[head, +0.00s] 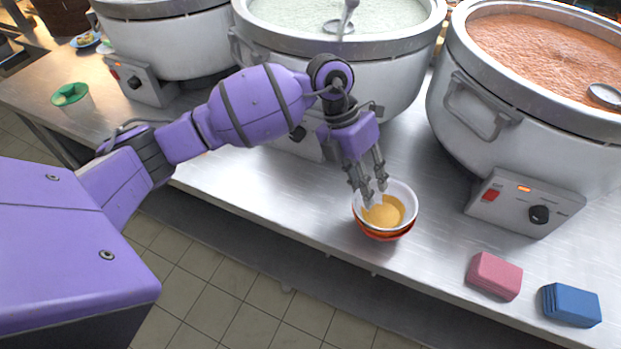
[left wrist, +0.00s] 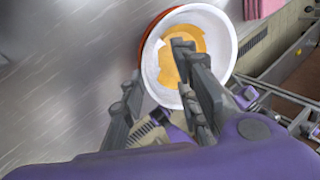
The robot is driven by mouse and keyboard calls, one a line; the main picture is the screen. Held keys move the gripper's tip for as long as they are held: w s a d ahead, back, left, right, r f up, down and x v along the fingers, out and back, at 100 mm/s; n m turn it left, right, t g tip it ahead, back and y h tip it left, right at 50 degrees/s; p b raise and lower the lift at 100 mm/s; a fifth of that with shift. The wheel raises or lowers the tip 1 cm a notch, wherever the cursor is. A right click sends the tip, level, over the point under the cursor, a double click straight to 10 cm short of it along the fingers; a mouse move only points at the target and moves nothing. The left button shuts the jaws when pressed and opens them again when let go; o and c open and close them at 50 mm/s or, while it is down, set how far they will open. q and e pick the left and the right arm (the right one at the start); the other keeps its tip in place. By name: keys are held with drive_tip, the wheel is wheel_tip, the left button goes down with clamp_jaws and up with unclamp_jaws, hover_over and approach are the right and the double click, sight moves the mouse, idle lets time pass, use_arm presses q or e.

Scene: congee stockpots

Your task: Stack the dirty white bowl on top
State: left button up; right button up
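The white bowl (head: 408,196), with an orange-yellow stain inside, sits upright on a red bowl (head: 386,236) near the counter's front edge. The white bowl also shows in the left wrist view (left wrist: 226,40), with the red rim (left wrist: 146,40) under it. My left gripper (head: 373,194) is at the far-left rim of the white bowl. Its fingers are apart in the left wrist view (left wrist: 158,88). One finger overlaps the bowl's inside and the other is outside the rim. I cannot tell whether either touches it. My right gripper is not in view.
Large pots of white congee (head: 300,14) and orange congee (head: 540,50) stand behind. A control box (head: 525,203) is to the right. A pink block (head: 494,276) and a blue block (head: 571,305) lie at the front right. A green-lined cup (head: 72,96) is far left.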

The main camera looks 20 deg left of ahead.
use_arm(q)
drive_tip(key=shift+r, duration=0.1)
drive_tip(key=shift+w+r, duration=0.1)
drive_tip(key=shift+r, duration=0.3)
drive_tip(key=v, duration=1.1)
drive_tip(key=shift+a+r, duration=0.2)
drive_tip(key=shift+r, duration=0.05)
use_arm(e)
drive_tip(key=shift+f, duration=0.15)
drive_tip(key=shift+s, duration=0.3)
use_arm(q)
drive_tip(key=shift+f, duration=0.1)
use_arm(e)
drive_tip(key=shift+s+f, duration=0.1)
